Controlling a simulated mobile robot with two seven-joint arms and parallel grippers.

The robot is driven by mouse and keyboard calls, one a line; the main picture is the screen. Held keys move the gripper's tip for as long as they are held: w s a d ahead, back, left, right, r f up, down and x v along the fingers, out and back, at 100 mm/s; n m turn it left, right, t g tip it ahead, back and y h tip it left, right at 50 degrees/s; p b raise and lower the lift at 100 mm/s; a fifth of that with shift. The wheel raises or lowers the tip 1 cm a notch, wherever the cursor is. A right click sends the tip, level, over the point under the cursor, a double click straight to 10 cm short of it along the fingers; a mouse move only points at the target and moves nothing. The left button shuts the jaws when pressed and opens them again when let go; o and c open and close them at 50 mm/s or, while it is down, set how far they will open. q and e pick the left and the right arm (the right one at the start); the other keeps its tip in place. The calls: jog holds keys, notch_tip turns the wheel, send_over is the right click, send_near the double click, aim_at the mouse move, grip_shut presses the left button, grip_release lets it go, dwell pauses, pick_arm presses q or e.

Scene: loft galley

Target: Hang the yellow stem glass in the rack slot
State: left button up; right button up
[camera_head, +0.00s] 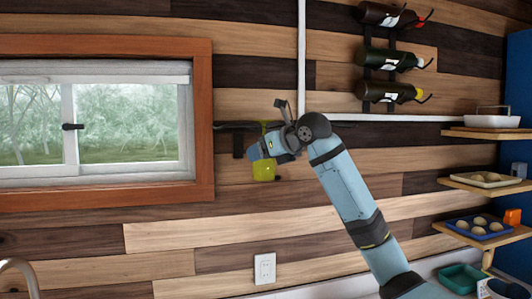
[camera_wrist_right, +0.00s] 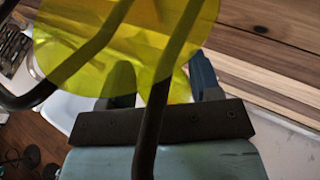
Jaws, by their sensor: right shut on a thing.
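The yellow stem glass hangs bowl down in my right gripper (camera_head: 262,149); its bowl (camera_head: 264,172) shows below the jaws in the head view. My right gripper is shut on the glass, and its jaws hide most of the stem. In the right wrist view, a see-through yellow disc of the glass (camera_wrist_right: 85,25) fills the top left, in front of the fingers (camera_wrist_right: 160,82). The dark rack (camera_head: 238,142) is fixed to the wall right beside the glass. Dark rack rods (camera_wrist_right: 150,135) cross the wrist view and overlap the disc. I cannot tell whether the stem is between them. My left gripper is not in view.
A window (camera_head: 100,125) is left of the rack. A white pipe (camera_head: 301,60) runs up the wall behind my gripper. Wine bottles (camera_head: 390,58) hang at the upper right. Shelves with trays (camera_head: 480,226) stand at the far right.

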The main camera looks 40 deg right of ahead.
jog(key=shift+w+d+f, duration=0.1)
jog(key=shift+w+d, duration=0.25)
jog(key=shift+w, duration=0.3)
jog(key=shift+w+d, duration=0.35)
jog(key=shift+w, duration=0.3)
jog(key=shift+w+d+f+p, duration=0.25)
jog(key=shift+w+f+p, duration=0.05)
jog(key=shift+w+f, duration=0.1)
jog(key=o, duration=1.1)
jog(key=shift+c, duration=0.2)
jog(key=shift+s+r+b, duration=0.1)
jog(key=shift+s+b, duration=0.35)
jog(key=shift+s, duration=0.1)
jog(key=s+b, duration=0.4)
jog(key=s, duration=0.9)
jog(key=shift+s+d+r+b, duration=0.15)
jog(key=shift+s+r+b, duration=0.2)
jog(key=shift+r, duration=0.1)
